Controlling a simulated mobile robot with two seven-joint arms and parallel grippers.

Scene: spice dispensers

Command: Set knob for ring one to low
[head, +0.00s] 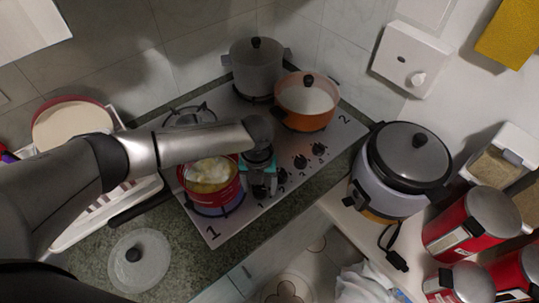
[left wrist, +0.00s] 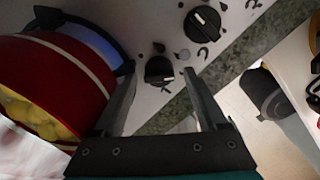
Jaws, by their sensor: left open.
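Ring one is the front-left ring of the steel stove (head: 213,231), by the printed 1. A red pot (head: 211,197) with yellowish food stands on it over a blue glow; it also shows in the left wrist view (left wrist: 60,75). My left gripper (head: 261,187) is over the row of black knobs, fingers pointing down. In the left wrist view the fingers (left wrist: 159,72) are open, one on each side of the nearest knob (left wrist: 159,70). I cannot tell whether they touch it. A second knob (left wrist: 202,20) is beyond, outside the fingers. My right gripper is out of view.
Further knobs (head: 300,162) run toward the right. A rice cooker (head: 403,165) stands at right. A glass lid (head: 139,259) lies on the front-left counter.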

